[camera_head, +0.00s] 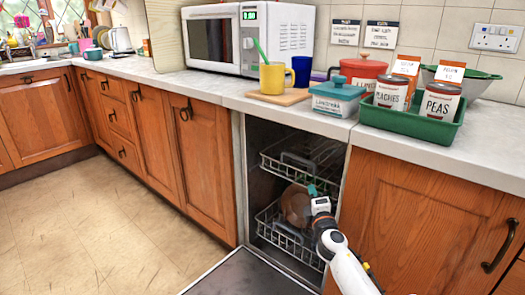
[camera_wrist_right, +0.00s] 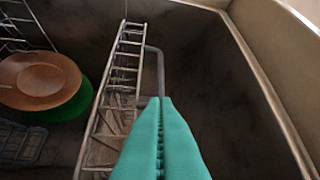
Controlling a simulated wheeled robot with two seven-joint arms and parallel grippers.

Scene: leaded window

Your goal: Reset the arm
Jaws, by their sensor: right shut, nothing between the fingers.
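My right gripper (camera_head: 316,192) reaches into the open dishwasher from the lower right, in front of its racks. In the right wrist view its teal fingers (camera_wrist_right: 160,110) are pressed together with nothing between them. A brown plate (camera_head: 296,205) stands in the lower rack, just left of the gripper and partly hidden by it. In the right wrist view the brown plate (camera_wrist_right: 40,80) is at the left, apart from the fingers, with a green round thing (camera_wrist_right: 68,104) behind it. The left gripper is in neither view.
The dishwasher has an upper rack (camera_head: 300,160), a lower rack (camera_head: 275,222) and a lowered door (camera_head: 245,275). The counter above holds a green tray (camera_head: 400,119) with cans, a teal container (camera_head: 337,98), a yellow mug (camera_head: 274,78) and a microwave (camera_head: 212,40). The floor at left is clear.

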